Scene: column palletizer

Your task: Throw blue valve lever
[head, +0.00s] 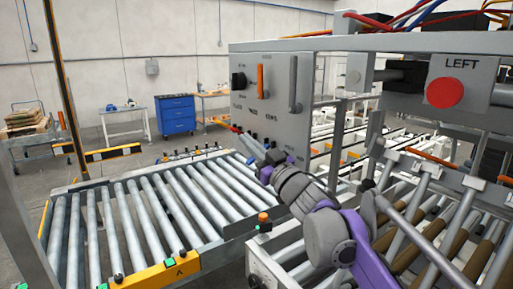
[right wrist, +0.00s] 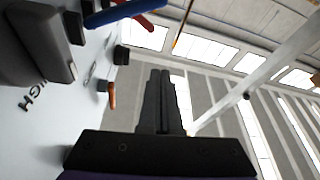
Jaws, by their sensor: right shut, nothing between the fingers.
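The blue valve lever (right wrist: 118,12) shows at the top of the right wrist view, in front of the pale panel, with a red lever (right wrist: 140,20) close beside it. In the head view I cannot clearly make out the blue lever near my right gripper. My right gripper (head: 245,139) is in front of the lower part of the grey control panel (head: 277,82). In the right wrist view its dark fingers (right wrist: 160,78) are together and empty, apart from the blue lever. My left gripper is in neither view.
The panel carries an orange handle (head: 260,81), a grey handle (head: 293,83) and a black knob (head: 238,82). A roller conveyor (head: 140,220) lies below left. A red button (head: 445,92) is on the box marked LEFT. A blue cabinet (head: 175,114) stands far behind.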

